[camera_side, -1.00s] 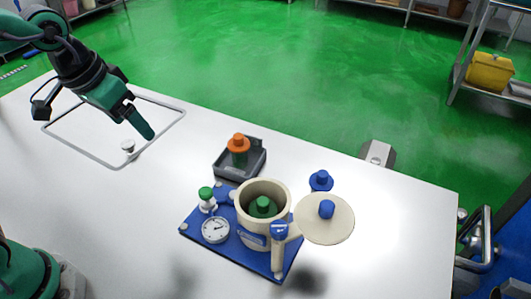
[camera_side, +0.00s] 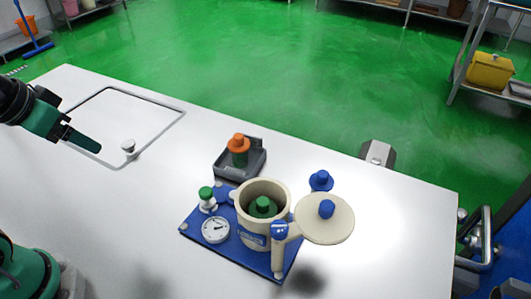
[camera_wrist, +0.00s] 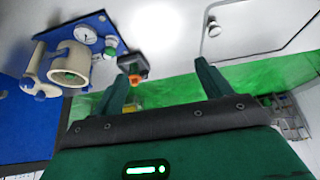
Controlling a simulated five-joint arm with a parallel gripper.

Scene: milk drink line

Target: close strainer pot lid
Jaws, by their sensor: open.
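The strainer pot (camera_side: 251,226) is a cream cylinder on a blue base plate (camera_side: 199,237), with a green-knobbed piece inside. Its round cream lid (camera_side: 339,225) with a blue knob stands swung out to the right of the pot, so the pot mouth is open. The pot also shows in the wrist view (camera_wrist: 69,72), at upper left. My gripper (camera_side: 85,146) is at the far left in the side view, well away from the pot. In the wrist view its two green fingers (camera_wrist: 166,88) are apart with nothing held between them.
A grey tray (camera_side: 228,175) with an orange-topped green piece stands behind the pot. A dial gauge (camera_side: 215,230) and a green-capped valve (camera_side: 206,194) sit left of the pot. A blue knob (camera_side: 320,180) is behind the lid. The table's left and front areas are mostly clear.

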